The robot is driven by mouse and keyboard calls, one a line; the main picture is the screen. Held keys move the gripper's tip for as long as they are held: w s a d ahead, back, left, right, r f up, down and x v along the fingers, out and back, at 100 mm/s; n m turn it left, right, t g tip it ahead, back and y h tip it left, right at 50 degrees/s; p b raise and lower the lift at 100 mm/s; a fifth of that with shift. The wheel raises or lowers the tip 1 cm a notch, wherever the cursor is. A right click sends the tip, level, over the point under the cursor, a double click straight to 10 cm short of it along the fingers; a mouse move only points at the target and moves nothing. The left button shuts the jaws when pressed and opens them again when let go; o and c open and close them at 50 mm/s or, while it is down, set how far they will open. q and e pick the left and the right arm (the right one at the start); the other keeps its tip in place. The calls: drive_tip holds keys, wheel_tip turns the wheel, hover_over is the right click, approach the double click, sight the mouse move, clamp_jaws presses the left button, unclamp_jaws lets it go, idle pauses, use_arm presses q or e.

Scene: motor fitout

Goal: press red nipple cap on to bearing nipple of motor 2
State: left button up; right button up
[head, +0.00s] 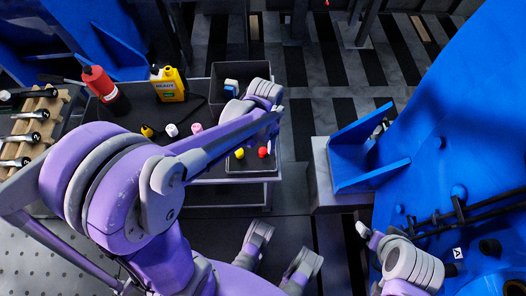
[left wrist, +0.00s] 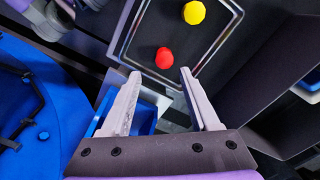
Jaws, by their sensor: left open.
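The red cap (head: 262,152) lies on a dark tray at the cart's right end, beside a yellow cap (head: 239,153). In the left wrist view the red cap (left wrist: 164,58) is just beyond my fingertips, with the yellow cap (left wrist: 194,12) behind it. My left gripper (left wrist: 162,73) is open and empty, apart from the cap; in the head view the left gripper (head: 272,120) is over the cart, its fingers largely hidden by my arm. A blue motor housing (head: 450,110) fills the right; I cannot tell its number or pick out the bearing nipple. My right gripper's jaws are not clear.
A black bin (head: 233,72) stands behind the tray. A red bottle (head: 103,88), a yellow container (head: 168,83) and loose caps (head: 196,128) are on the cart. A blue bracket (head: 350,150) on a grey block stands between cart and motor. A tool rack (head: 35,125) is at left.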

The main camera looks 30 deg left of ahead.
sight(264, 150)
use_arm(q)
drive_tip(key=f, duration=0.2)
drive_tip(key=f+b, duration=0.1)
drive_tip(key=f, duration=0.3)
drive_tip(key=shift+w+a+f+b, duration=0.15)
drive_tip(key=shift+a+f+b, duration=0.1)
drive_tip(key=shift+f+b, duration=0.15)
clamp_jaws()
